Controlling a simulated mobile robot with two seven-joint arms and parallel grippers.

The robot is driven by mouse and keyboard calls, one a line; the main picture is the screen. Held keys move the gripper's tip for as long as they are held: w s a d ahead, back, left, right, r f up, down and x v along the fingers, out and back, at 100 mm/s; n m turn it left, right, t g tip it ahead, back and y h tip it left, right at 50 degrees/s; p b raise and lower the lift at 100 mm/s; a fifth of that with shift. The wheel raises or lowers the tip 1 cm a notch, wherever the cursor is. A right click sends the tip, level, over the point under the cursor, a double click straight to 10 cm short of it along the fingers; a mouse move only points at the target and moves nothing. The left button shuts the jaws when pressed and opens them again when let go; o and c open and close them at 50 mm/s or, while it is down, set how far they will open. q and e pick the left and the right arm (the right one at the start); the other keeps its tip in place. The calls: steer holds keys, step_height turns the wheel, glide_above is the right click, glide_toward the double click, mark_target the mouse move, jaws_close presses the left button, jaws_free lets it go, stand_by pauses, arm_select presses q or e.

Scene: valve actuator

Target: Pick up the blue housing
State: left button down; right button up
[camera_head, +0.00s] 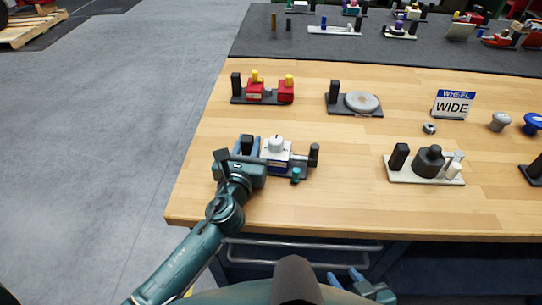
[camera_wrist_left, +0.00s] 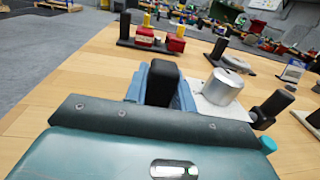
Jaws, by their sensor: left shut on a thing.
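The housing (camera_head: 278,157) sits near the table's left front, with a silver cylinder on a pale top and a dark blue patch low on its front. It stands on a dark base with a black post at each end. In the left wrist view its silver cylinder (camera_wrist_left: 222,86) shows right of the fingers. My left gripper (camera_head: 247,146) is shut on the black left-end post (camera_wrist_left: 164,82), with a finger on each side. The fingertips are beside the cylinder. My right gripper (camera_head: 347,279) is open and empty, low at the front edge of the table.
A teal knob (camera_head: 296,175) stands at the base's front. A red-and-yellow fixture (camera_head: 262,90), a grey disc fixture (camera_head: 357,102) and a pale-based fixture (camera_head: 425,165) stand around, with clear wood between. A "WHEEL WIDE" sign (camera_head: 452,104) is at the right.

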arm_select(q)
steer(key=shift+r, duration=0.2)
step_height(320, 180, up, 8)
steer(key=shift+r, duration=0.25)
steer(key=shift+f, duration=4)
steer(key=shift+f, duration=0.5)
